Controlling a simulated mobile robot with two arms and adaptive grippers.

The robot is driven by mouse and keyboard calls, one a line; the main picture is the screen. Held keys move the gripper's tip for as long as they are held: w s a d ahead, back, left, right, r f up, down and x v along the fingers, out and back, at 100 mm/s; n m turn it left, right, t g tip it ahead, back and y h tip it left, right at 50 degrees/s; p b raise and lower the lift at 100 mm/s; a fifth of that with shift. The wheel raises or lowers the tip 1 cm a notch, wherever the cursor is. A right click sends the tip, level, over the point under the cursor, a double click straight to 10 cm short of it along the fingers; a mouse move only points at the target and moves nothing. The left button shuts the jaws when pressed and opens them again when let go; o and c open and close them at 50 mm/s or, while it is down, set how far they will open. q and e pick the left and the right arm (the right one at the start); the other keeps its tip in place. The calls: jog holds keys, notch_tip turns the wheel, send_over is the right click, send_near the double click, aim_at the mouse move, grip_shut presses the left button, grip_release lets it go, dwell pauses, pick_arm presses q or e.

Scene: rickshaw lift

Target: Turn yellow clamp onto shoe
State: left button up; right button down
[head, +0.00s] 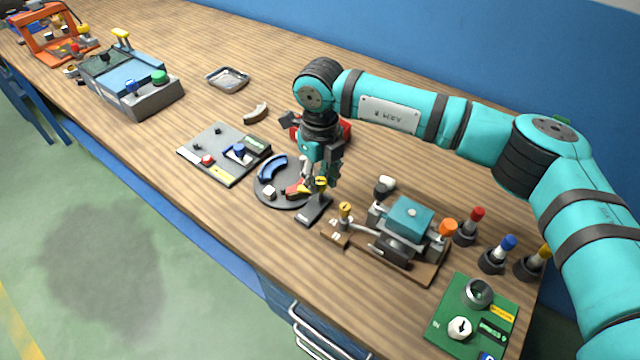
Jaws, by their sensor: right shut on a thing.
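A dark round plate (267,196) lies on the bench in the middle. A blue curved shoe (273,167) sits on its far left part. A small white block and a red piece (296,190) are also on it. A yellow clamp (321,183) stands at the plate's right edge, above a dark block (312,212). My right gripper (316,182) points down here and is shut on the yellow clamp; its fingers partly hide the clamp and the red piece. Whether the clamp touches a shoe cannot be told. My left gripper is not in view.
A teal-topped machine (408,217) with a yellow-knobbed lever (345,211) stands close on the right. A grey panel (222,152) lies to the left and a red object (345,131) behind my gripper. Colored-handled tools and a green board (470,318) occupy the right.

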aim_at(321, 180)
jog(key=m+b, duration=0.2)
jog(key=m, duration=0.1)
jog(key=shift+w+f, duration=0.1)
jog(key=shift+m+b, duration=0.7)
jog(key=shift+m, duration=0.8)
jog(key=c, duration=1.1)
grip_release()
jog(key=shift+o, duration=0.2)
jog(key=shift+r, duration=0.2)
notch_tip(321, 180, up, 12)
